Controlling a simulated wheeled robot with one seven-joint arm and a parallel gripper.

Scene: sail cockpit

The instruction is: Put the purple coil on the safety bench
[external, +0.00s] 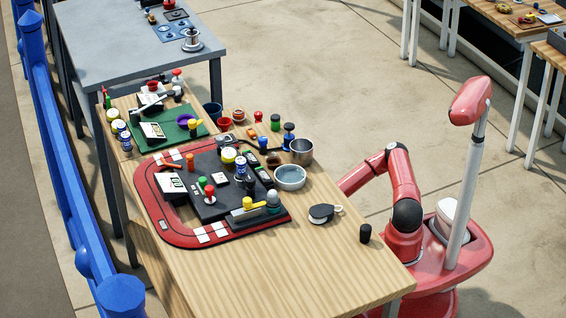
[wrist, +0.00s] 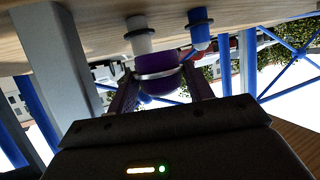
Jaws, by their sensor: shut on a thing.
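In the wrist view, my gripper (wrist: 160,92) is shut on a purple thing with a pale band, the purple coil (wrist: 155,86) by its colour. Its far side is hidden. In the external view my arm reaches behind the right edge of the wooden table, so gripper and held thing are hidden there. A purple ring (external: 179,119) lies on the green mat (external: 165,138) on that table. No bench is labelled; a grey table (external: 115,55) stands at the back left, and I cannot tell which one is the safety bench.
The wooden table (external: 300,270) holds a red-edged board (external: 150,200), several small items, a white bowl (external: 290,177) and a metal bowl (external: 301,151). Its front is mostly clear. A blue fence (external: 45,110) runs along the left. Open floor lies behind; more tables stand at the upper right.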

